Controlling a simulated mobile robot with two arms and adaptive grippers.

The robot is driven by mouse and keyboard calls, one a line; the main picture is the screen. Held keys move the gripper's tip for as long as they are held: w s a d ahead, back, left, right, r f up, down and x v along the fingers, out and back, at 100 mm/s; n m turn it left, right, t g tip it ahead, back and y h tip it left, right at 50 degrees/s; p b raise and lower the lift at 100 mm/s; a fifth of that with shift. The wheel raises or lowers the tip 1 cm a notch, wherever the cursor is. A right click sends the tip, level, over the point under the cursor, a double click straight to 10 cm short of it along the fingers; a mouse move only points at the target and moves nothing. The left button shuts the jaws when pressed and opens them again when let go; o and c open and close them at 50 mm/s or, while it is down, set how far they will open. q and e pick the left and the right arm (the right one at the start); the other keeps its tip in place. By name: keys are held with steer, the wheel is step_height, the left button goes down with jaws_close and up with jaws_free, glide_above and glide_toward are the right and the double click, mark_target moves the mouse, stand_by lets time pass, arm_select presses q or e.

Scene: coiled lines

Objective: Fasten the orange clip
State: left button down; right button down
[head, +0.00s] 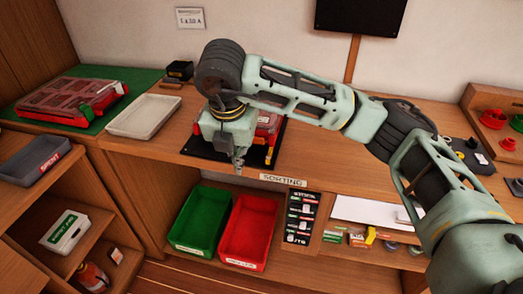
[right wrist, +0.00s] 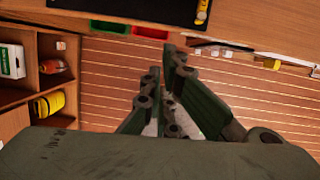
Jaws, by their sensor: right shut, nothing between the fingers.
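I cannot make out an orange clip for certain in either view. A red device (head: 268,124) sits on a black mat (head: 258,158) at the middle of the bench, partly hidden behind my right gripper. My right gripper (head: 239,165) points down in front of it, over the mat near the bench's front edge. It is shut and empty. Its dark green fingers also show in the right wrist view (right wrist: 160,97), with floor beyond them. My left gripper is in neither view.
A red clear-lidded case (head: 72,100) lies on a green mat, beside a white tray (head: 146,116). A grey tray (head: 35,158) is at left. Green (head: 200,220) and red (head: 249,232) bins stand below the bench. Red parts (head: 493,119) sit at right.

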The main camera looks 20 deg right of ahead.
mark_target(260, 140)
steer(key=shift+w+d+r+m+t+h, duration=0.15)
steer(key=shift+d+r+h, duration=0.1)
steer(key=shift+d+r, duration=0.2)
steer(key=shift+w+d+r+m+t+h, duration=0.15)
steer(key=shift+d+r+h, duration=0.15)
steer(key=shift+d, duration=0.25)
steer(key=p+x, duration=0.2)
steer(key=x, duration=0.7)
steer(key=shift+f, duration=0.35)
steer(key=shift+w+d+r+p, duration=0.2)
steer(key=shift+w+r+p, duration=0.15)
steer(key=shift+r, duration=0.15)
steer(key=shift+w+d+r+p, duration=0.25)
steer(key=shift+w+r, duration=0.1)
steer(key=shift+r, duration=0.2)
steer(key=shift+w+d+r, duration=0.15)
steer(key=shift+w+r, duration=0.1)
steer(key=shift+r, duration=0.3)
